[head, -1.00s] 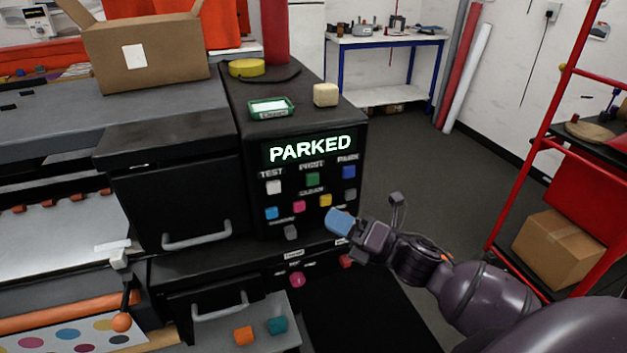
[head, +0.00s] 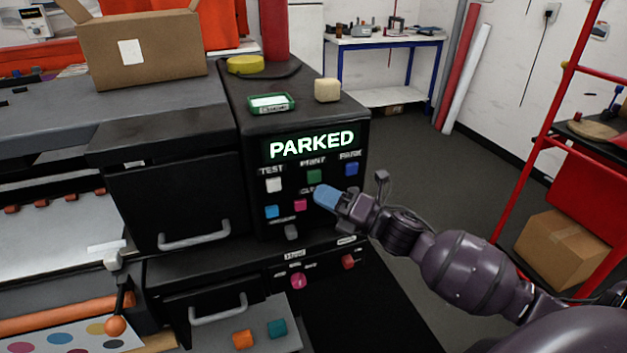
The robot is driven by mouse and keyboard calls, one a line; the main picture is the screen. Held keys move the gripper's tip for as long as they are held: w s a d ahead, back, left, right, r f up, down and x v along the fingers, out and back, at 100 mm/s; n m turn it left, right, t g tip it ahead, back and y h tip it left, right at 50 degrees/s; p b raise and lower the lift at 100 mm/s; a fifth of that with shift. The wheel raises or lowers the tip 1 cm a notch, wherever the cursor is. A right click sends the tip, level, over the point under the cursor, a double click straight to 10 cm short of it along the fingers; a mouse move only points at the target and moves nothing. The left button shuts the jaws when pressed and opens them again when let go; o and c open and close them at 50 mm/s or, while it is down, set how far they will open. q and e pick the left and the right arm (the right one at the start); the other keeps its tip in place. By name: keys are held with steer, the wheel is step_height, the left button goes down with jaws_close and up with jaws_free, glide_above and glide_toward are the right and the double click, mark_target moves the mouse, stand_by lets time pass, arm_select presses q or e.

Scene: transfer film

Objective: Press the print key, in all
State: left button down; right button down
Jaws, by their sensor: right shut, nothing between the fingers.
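The black control panel (head: 257,178) on the printer shows the word PARKED on its lit display (head: 311,144). The green print key (head: 314,176) sits in the top row under the PRINT label, between the white test key (head: 273,185) and the blue park key (head: 351,170). My right gripper (head: 324,197) is shut and empty, with blue fingertips, just below the print key. It covers the yellow key and part of the CLEAN label. I cannot tell if it touches the panel. My left gripper is not in view.
Pink (head: 300,204), light blue (head: 271,212) and grey (head: 291,232) keys sit lower on the panel. A pink button (head: 298,281) and a red button (head: 348,261) are below. A green tray (head: 270,104) and a cream block (head: 327,90) lie on top.

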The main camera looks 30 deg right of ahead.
mark_target(314, 176)
steer(key=shift+w+d, duration=0.2)
steer(key=shift+w, duration=0.6)
stand_by(0.9)
stand_by(0.6)
steer(key=shift+w, duration=0.1)
steer(key=shift+w+d, duration=0.1)
steer(key=shift+w, duration=0.2)
steer(key=shift+w, duration=0.1)
stand_by(0.4)
